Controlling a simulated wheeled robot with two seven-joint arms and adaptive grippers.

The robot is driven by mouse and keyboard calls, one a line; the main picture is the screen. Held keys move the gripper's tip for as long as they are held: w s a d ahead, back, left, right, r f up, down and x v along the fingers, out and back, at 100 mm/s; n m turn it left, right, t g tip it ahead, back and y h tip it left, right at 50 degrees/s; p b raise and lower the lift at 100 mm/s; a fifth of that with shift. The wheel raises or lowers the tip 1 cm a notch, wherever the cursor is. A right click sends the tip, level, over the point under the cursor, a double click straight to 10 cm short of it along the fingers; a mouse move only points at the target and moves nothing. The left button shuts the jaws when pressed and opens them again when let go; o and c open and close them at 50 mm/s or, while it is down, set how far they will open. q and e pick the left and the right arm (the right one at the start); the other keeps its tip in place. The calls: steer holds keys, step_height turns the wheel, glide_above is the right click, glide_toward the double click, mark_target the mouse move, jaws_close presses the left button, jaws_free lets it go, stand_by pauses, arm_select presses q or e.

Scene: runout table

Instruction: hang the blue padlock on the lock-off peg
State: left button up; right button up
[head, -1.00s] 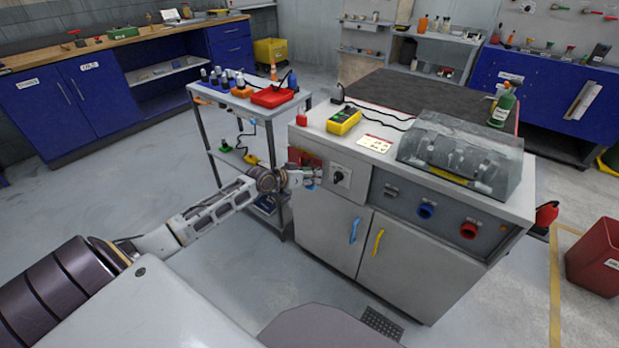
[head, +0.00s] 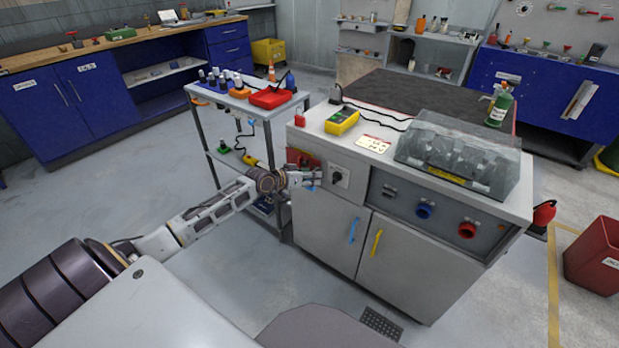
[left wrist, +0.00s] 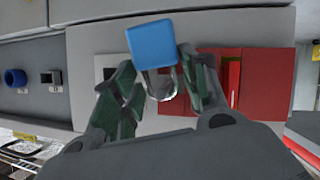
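The blue padlock (left wrist: 152,43) fills the upper middle of the left wrist view, with its metal shackle (left wrist: 162,86) between my fingers. My left gripper (left wrist: 162,82) is closed around it, one green-padded finger on each side. In the head view the left gripper (head: 308,180) is at the front of the grey cabinet, left of the black rotary switch (head: 339,176). A bit of blue shows at its fingers. I cannot make out the lock-off peg. My right gripper is not in view.
A red box (head: 301,157) is on the cabinet front by the gripper; it also shows in the left wrist view (left wrist: 250,85). The grey cabinet (head: 328,228) has blue and yellow handles. A trolley (head: 225,101) stands close on the left.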

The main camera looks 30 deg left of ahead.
arm_select(q)
steer(key=shift+o, duration=1.2)
steer(key=v, duration=1.2)
stand_by(0.4)
stand_by(0.8)
